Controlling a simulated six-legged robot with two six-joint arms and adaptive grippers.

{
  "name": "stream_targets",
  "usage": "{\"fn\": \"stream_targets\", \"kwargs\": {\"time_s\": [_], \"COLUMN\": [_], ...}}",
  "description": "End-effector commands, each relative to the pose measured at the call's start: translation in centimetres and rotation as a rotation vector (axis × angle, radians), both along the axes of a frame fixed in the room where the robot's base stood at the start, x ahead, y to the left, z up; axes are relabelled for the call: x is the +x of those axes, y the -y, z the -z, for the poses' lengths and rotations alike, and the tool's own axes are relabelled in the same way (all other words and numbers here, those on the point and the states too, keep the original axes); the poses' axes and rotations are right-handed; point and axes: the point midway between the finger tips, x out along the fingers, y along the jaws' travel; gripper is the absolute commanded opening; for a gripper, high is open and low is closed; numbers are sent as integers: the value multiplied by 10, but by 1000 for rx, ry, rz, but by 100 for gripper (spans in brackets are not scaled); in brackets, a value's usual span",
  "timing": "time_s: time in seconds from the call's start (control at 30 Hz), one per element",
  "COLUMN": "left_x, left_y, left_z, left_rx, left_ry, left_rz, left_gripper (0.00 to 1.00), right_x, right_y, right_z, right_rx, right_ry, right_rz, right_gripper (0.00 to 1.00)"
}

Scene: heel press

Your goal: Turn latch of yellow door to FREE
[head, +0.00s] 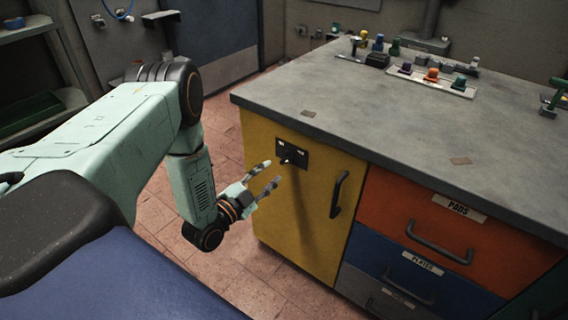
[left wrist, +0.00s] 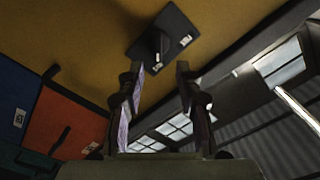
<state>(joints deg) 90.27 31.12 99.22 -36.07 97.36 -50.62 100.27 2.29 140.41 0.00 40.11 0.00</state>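The yellow door (head: 290,210) is the front left panel of a workbench cabinet and looks closed. Its latch (head: 291,154) is a dark plate with a small knob near the top of the door. The latch plate (left wrist: 162,42) also shows in the left wrist view, with small light labels too small to read. My left gripper (head: 273,174) is open and empty, its two fingers pointing at the door just short of the latch. In the left wrist view the latch knob lies beyond the gap between the fingertips (left wrist: 160,70). My right gripper is not in view.
The door has a dark handle (head: 338,194) at its right. An orange drawer (head: 400,209) marked PADS and a blue drawer (head: 385,262) marked PLATES lie to the right. The grey worktop (head: 390,110) overhangs the door. Tiled floor (head: 225,150) is clear left of the cabinet.

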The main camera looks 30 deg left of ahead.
Motion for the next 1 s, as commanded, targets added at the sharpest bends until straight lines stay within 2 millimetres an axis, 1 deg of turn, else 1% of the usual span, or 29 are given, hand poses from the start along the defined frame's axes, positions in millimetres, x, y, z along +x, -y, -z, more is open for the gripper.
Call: {"fn": "stream_targets", "kwargs": {"time_s": [0.03,0.2,0.4,0.53,0.77,0.87,1.0], "left_x": [9,36,59,66,67,67,67], "left_y": [2,5,7,9,9,9,9], "left_z": [1,2,1,1,0,0,0], "left_rx": [0,-1,-2,-4,-4,-4,-4], "left_ry": [4,2,0,-2,-3,-3,-3], "left_rz": [2,1,-1,-1,-1,-1,-1], "left_gripper": [35,35,35,35,35,28,16], "right_x": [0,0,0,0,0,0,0], "right_y": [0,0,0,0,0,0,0], "right_z": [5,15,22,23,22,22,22], "right_rx": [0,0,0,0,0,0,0], "right_ry": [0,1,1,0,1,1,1], "right_rz": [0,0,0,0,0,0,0], "right_gripper": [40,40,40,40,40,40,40]}}
